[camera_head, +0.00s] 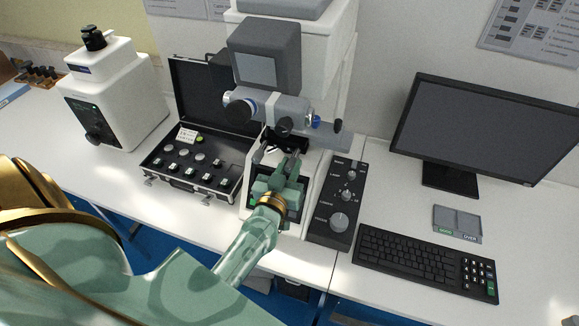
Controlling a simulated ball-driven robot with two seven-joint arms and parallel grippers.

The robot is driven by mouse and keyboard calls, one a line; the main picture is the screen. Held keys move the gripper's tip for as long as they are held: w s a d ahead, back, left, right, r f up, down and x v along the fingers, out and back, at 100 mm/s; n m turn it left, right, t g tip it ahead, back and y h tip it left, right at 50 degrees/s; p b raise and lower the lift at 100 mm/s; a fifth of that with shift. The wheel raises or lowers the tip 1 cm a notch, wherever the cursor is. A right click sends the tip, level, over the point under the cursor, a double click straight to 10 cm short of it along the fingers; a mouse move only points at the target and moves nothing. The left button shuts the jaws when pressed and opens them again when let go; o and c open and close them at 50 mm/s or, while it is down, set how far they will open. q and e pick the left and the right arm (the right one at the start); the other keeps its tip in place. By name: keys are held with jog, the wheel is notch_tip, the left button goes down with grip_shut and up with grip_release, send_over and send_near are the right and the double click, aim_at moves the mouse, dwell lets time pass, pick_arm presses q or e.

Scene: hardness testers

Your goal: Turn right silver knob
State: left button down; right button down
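A black control panel (322,231) stands on the table at the right side of the hardness tester. It carries a large silver knob (340,222) near its front and smaller silver knobs, one (347,195) in the middle and one (350,174) at the back. My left gripper (281,160) reaches in front of the tester, just below its lens turret, to the left of the panel and apart from the silver knobs. Its fingers overlap the dark stage parts, so their opening is unclear. My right gripper is not in view.
The white hardness tester (310,45) with its grey turret (290,105) stands behind my gripper. An open black case (185,185) of small blocks lies left, beside another white tester (115,95). A keyboard (415,258), monitor (480,125) and small grey tray (457,220) are right.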

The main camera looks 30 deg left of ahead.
pick_arm(q)
jog(key=n+p, duration=0.2)
jog(key=n, duration=0.1)
jog(key=shift+r+n, duration=0.1)
jog(key=shift+n, duration=0.2)
jog(key=shift+n+p, duration=0.9)
jog(key=shift+n, duration=1.6)
jog(key=c, duration=1.2)
grip_release()
jog(key=shift+c, duration=0.2)
jog(key=b+v, duration=0.1)
jog(key=v, duration=1.5)
